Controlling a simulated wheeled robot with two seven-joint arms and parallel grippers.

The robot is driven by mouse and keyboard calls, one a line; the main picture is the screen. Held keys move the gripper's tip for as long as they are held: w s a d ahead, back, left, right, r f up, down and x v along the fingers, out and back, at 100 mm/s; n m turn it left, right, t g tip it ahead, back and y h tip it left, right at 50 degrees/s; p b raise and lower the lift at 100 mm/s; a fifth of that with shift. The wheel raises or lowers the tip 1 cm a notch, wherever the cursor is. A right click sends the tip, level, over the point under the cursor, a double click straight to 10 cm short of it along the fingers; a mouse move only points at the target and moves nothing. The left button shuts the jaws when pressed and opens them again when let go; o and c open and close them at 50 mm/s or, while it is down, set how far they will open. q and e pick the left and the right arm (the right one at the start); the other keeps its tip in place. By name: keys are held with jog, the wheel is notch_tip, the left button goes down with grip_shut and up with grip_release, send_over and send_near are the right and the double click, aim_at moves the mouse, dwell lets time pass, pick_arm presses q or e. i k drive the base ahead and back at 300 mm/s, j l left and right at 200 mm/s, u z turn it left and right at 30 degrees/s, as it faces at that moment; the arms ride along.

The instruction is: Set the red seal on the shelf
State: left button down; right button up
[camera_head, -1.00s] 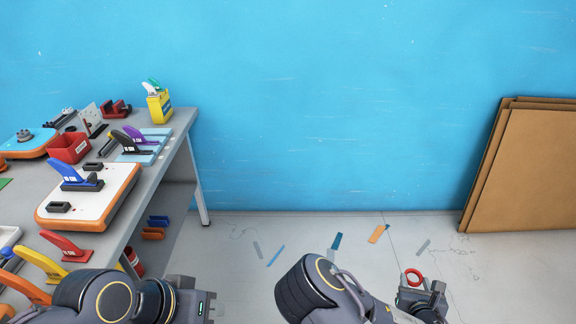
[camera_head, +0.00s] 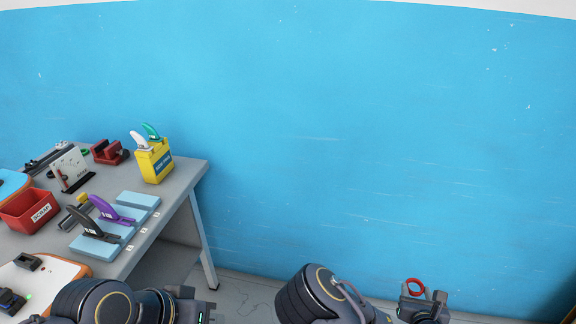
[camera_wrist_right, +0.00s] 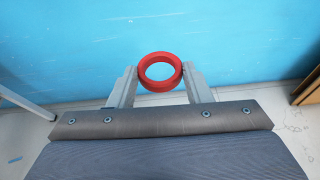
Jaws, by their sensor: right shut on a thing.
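The red seal is a ring (camera_head: 415,287) held up at the tips of my right gripper (camera_head: 424,296), in the lower right of the head view. The right wrist view also shows the red seal (camera_wrist_right: 160,88) between the two grey fingers of my right gripper (camera_wrist_right: 160,80), which are shut on it. The ring's opening is clear, with blue wall behind it. My left gripper (camera_head: 205,308) is at the bottom left of the head view, by the bench; its fingers are not clear. No shelf is identifiable in these views.
A grey bench (camera_head: 165,222) stands at left. It carries a red scrap bin (camera_head: 28,212), a yellow holder (camera_head: 156,162), black and purple fins on blue pads (camera_head: 92,246), and a red vise-like block (camera_head: 107,152). The floor right of the bench looks open before the blue wall (camera_head: 370,150).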

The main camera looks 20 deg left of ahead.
aim_at(160, 283)
jog(key=i+z, duration=0.25)
jog(key=i+j+z, duration=0.3)
jog(key=i, duration=0.15)
jog(key=i+z, duration=0.15)
jog(key=z, duration=0.7)
jog(key=i+j+z, duration=0.1)
jog(key=z, duration=0.75)
jog(key=j+z, duration=0.25)
jog(key=z, duration=0.55)
jog(key=j+z, duration=0.25)
jog(key=z, duration=0.6)
jog(key=j+z, duration=0.25)
jog(key=z, duration=0.6)
jog(key=k+j+z, duration=0.1)
jog(key=z, duration=0.75)
jog(key=k+j+z, duration=0.1)
jog(key=z, duration=0.75)
jog(key=k+z, duration=0.2)
jog(key=z, duration=0.65)
